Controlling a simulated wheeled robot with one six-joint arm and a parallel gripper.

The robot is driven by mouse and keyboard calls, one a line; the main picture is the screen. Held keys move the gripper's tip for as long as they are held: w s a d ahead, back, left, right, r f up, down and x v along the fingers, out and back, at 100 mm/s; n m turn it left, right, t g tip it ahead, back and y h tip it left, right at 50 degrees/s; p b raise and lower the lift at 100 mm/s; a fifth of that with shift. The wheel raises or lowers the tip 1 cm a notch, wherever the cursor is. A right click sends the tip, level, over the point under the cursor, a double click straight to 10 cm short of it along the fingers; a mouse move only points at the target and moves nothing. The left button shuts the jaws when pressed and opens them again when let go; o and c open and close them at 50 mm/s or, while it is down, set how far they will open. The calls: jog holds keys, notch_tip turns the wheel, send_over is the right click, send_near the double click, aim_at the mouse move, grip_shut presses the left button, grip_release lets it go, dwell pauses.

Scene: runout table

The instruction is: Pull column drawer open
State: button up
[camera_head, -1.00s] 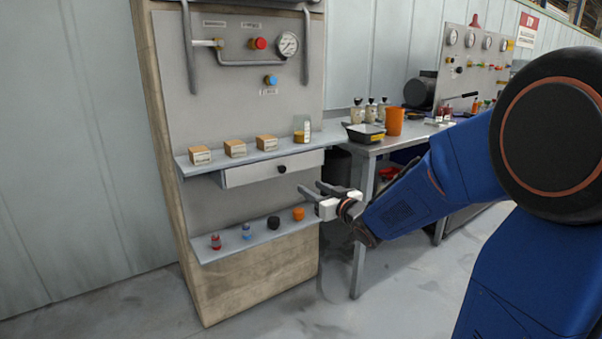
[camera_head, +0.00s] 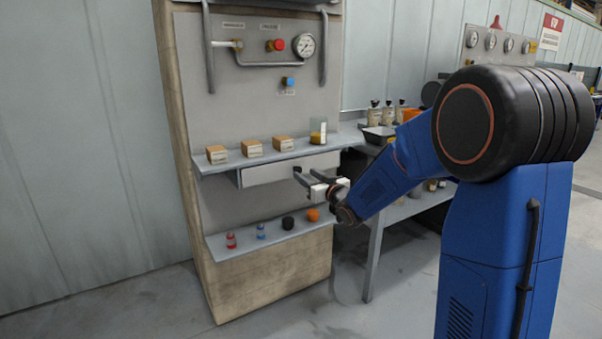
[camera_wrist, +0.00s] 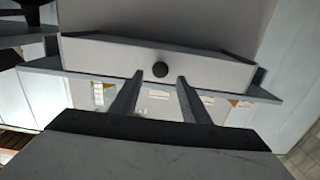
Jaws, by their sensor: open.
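The column drawer (camera_head: 270,172) is a light grey front under the upper shelf of the column, and it looks closed. My gripper (camera_head: 299,176) is open in front of the drawer's right part and hides the knob in the head view. In the wrist view my gripper (camera_wrist: 156,75) has its two fingers apart, pointing at the knob, one to each side in the picture. I cannot tell whether the fingertips reach around it.
The upper shelf (camera_head: 232,164) holds several small boxes and a jar (camera_head: 318,130) just above the drawer. The lower shelf (camera_head: 270,236) holds small bottles, a black knob (camera_head: 288,223) and an orange one (camera_head: 313,215). A workbench (camera_head: 375,220) stands at the right.

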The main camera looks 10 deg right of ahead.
aim_at(299, 170)
jog(key=shift+x, duration=2.35)
grip_shut()
